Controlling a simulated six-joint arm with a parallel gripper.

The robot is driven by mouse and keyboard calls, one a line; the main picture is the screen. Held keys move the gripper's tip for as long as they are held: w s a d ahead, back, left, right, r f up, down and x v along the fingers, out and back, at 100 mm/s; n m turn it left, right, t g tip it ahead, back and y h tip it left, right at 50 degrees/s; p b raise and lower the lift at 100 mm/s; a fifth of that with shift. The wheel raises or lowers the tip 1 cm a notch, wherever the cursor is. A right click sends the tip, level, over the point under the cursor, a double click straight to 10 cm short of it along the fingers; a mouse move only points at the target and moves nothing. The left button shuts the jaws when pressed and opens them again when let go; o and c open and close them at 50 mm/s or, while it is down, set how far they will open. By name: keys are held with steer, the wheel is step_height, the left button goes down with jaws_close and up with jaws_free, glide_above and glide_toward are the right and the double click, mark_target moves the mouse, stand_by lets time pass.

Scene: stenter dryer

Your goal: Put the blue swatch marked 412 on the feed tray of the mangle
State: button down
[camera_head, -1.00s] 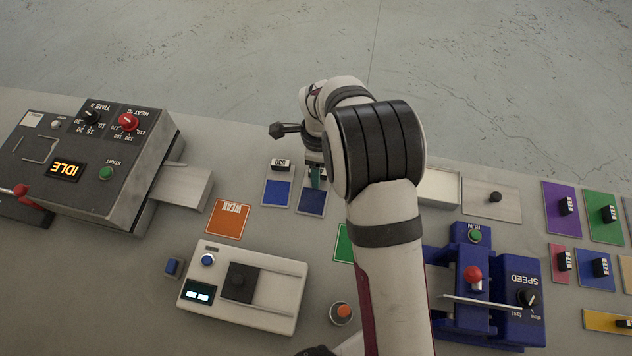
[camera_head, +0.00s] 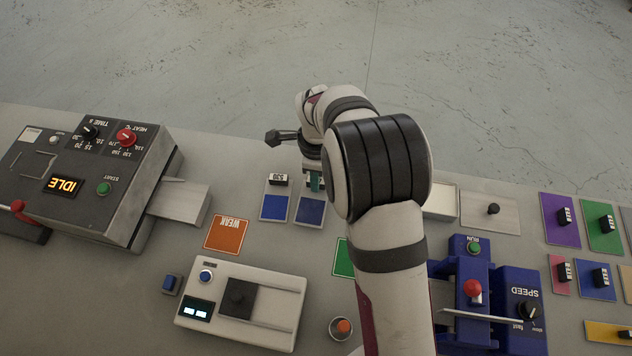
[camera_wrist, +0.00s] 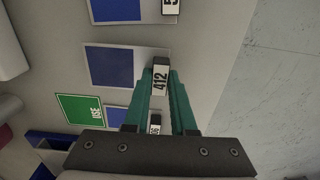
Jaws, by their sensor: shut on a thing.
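The blue swatch marked 412 (camera_wrist: 112,66) is a blue square on a pale card with an upright black block bearing the number. My gripper (camera_wrist: 158,84) has its teal fingers shut on that block in the wrist view. In the head view my gripper (camera_head: 314,181) is over the same swatch (camera_head: 310,211), its tag hidden by the fingers. I cannot tell whether the card touches the table. The mangle (camera_head: 515,296) is the blue machine at the right, with a red knob, a green RUN button and a SPEED dial. My arm covers its left part, and I cannot make out its feed tray.
A blue swatch marked 530 (camera_head: 274,205) lies just left. Another blue swatch (camera_wrist: 116,117) and a green USE card (camera_wrist: 80,109) show in the wrist view. The grey dryer (camera_head: 95,185), orange WEAK card (camera_head: 226,235) and white tester (camera_head: 240,304) are left. Several coloured swatches lie far right.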

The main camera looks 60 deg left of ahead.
step_height(320, 180, up, 2)
steer(key=shift+r, duration=0.1)
steer(key=w+d+r, duration=0.7)
steer(key=d, duration=0.3)
steer(key=s+d+r+n, duration=0.1)
steer(key=s+d+n, duration=0.4)
steer(key=s+n, duration=0.4)
steer(key=s+d+n, duration=0.4)
steer(key=s+n, duration=0.4)
steer(key=n, duration=0.1)
steer(key=w+d+f, duration=0.2)
steer(key=w+d, duration=0.1)
steer(key=w+d+f, duration=0.3)
steer(key=d, duration=0.1)
steer(key=w+d+f, duration=0.2)
steer(key=w+d, duration=0.1)
steer(key=shift+w+d+f, duration=0.25)
steer(key=shift+w+f, duration=0.05)
steer(key=shift+f, duration=0.05)
steer(key=c, duration=0.7)
jaws_free()
steer(key=shift+f, duration=0.1)
steer(key=shift+c, duration=0.2)
